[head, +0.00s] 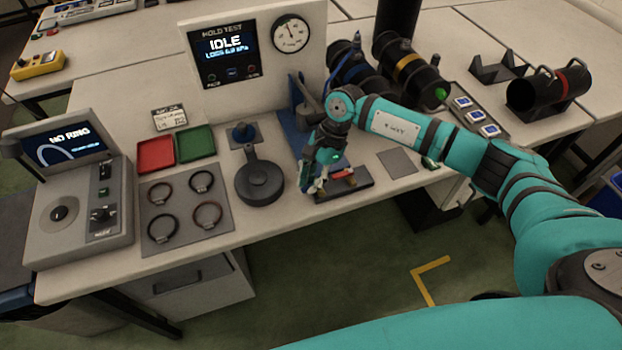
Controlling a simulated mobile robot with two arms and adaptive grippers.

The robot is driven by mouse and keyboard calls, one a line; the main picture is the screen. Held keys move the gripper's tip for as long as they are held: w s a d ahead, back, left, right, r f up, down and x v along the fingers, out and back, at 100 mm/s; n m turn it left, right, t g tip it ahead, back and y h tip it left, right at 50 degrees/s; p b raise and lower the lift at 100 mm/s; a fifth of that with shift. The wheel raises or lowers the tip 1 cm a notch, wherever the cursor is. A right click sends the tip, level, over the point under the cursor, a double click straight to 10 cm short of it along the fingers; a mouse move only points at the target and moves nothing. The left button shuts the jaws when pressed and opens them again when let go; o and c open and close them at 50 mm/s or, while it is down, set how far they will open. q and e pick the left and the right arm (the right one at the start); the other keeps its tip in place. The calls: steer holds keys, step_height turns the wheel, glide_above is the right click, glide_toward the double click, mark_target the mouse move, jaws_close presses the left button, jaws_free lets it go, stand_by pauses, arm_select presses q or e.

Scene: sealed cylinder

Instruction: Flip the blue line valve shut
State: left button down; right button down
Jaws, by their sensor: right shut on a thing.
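My right arm reaches in from the right, and its gripper (317,188) points down at the near edge of the bench. It is shut on a part of a small valve fitting, which looks like the valve's lever; the fingers hide most of it. The fitting sits on a dark base block (356,187) with a red piece (349,178) and some brass colour beside the fingers. Whether the lever lies open or shut cannot be told. My left gripper is out of view.
A hold test panel (228,58) reading IDLE and a round gauge (291,34) stand behind. A black round fixture (260,183) and a mat with several rings (187,210) lie left. A grey pad (397,163) lies right.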

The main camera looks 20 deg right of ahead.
steer(key=shift+w+f+m+t+b, duration=0.15)
steer(key=shift+m+t+b, duration=0.15)
steer(key=shift+m+b, duration=0.4)
steer(key=shift+w+r+m+t, duration=0.2)
steer(key=shift+m+t, duration=0.1)
steer(key=shift+m, duration=0.4)
steer(key=c, duration=1.3)
jaws_free()
steer(key=shift+s, duration=0.1)
steer(key=shift+r, duration=0.2)
steer(key=v, duration=1.1)
steer(key=shift+d+r, duration=0.2)
steer(key=shift+r, duration=0.05)
